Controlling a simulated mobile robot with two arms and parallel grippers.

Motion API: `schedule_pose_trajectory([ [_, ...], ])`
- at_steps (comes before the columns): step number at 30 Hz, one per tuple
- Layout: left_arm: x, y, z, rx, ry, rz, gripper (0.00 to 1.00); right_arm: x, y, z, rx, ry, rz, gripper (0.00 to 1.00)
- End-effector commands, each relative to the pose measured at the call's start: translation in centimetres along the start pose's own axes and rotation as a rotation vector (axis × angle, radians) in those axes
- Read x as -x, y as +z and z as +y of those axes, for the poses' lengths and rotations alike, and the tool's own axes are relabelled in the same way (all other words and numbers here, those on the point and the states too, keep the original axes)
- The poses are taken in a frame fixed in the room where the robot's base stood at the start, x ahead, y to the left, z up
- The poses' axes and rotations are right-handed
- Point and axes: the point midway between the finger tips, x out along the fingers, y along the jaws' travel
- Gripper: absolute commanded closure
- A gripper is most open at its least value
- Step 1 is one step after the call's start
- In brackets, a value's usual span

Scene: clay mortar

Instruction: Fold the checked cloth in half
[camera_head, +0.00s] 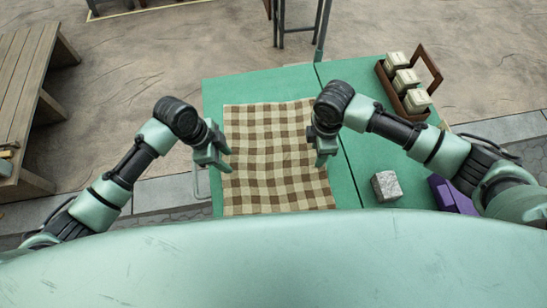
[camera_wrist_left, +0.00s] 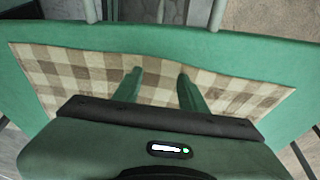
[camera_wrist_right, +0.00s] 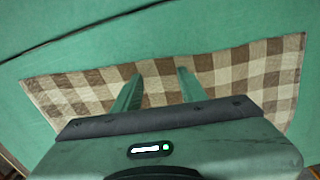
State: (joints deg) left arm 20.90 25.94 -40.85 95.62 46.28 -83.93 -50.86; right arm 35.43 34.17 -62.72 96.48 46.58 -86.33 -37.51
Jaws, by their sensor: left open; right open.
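The checked cloth (camera_head: 270,155), brown and cream, lies spread out on the green table. My left gripper (camera_head: 226,160) is open over the cloth's left edge in the head view. My right gripper (camera_head: 322,158) is open over its right edge. The cloth also shows beneath the fingers in the left wrist view (camera_wrist_left: 85,75) and in the right wrist view (camera_wrist_right: 230,75). Both grippers are empty. I cannot tell whether the fingertips touch the cloth. The grippers hide small parts of both side edges.
The green table (camera_head: 355,150) has a seam right of the cloth. A brown wooden carrier (camera_head: 385,82) with several pale blocks stands at the back right. A grey stone block (camera_head: 386,186) and a purple object (camera_head: 450,196) lie at the right. A wooden bench (camera_head: 25,90) stands left.

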Motion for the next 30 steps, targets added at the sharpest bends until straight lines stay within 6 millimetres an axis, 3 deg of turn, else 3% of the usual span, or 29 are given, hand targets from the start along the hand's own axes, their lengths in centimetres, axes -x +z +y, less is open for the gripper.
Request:
schedule_pose_trajectory([
  [13, -0.14, 0.05, 0.01, 0.001, 0.000, 0.000, 0.60, -0.26, -0.01, 0.00, 0.000, 0.000, 0.000, 0.60],
  [22, -0.15, 0.06, 0.02, 0.001, 0.001, -0.001, 1.00, -0.29, 0.00, -0.03, 0.000, -0.001, 0.000, 1.00],
  [30, -0.16, 0.08, 0.02, 0.001, 0.001, -0.001, 1.00, -0.32, 0.02, -0.07, 0.000, -0.002, -0.001, 1.00],
])
